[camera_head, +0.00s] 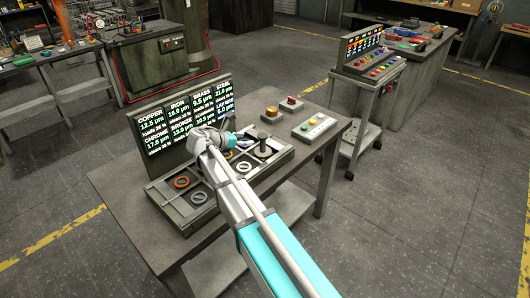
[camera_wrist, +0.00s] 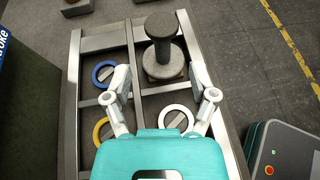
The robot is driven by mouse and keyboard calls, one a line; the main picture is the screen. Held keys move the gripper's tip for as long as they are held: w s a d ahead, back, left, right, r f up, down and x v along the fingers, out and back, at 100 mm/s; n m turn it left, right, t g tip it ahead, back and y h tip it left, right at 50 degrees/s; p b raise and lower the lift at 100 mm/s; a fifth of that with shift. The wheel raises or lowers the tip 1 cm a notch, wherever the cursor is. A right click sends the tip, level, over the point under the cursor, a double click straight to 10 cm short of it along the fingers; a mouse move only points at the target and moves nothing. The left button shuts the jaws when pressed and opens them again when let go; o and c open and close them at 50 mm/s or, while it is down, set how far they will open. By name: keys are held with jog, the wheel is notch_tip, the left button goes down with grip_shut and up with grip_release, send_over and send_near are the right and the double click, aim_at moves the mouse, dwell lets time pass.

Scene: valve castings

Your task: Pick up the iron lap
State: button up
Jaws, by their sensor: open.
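A dark grey spool-shaped piece, which looks like the iron lap (camera_wrist: 160,47), stands upright in a far compartment of the tray (camera_wrist: 75,110) in the wrist view. It also shows in the head view (camera_head: 262,148), just right of my gripper. It has a round top, a narrower stem and a wide round foot. My gripper (camera_wrist: 165,88) is open and empty above the tray. Its fingers are spread on either side, and the lap lies beyond them, apart from both. In the head view my arm hides part of the tray.
A blue ring (camera_wrist: 105,73), a yellow ring (camera_wrist: 102,132) and a white ring (camera_wrist: 176,117) lie in tray compartments. A screen with metal names (camera_head: 185,115) stands behind the tray. A button box (camera_head: 314,127) and two small blocks sit right of it on the table.

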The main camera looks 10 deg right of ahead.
aim_at(260, 139)
jog(key=shift+b+x, duration=0.5)
jog(key=shift+x, duration=1.35)
jog(key=shift+b+x, duration=1.05)
jog(key=shift+x, duration=1.6)
jog(key=shift+s+f, duration=0.1)
jog(key=shift+a, duration=0.1)
jog(key=shift+c, duration=0.2)
grip_shut()
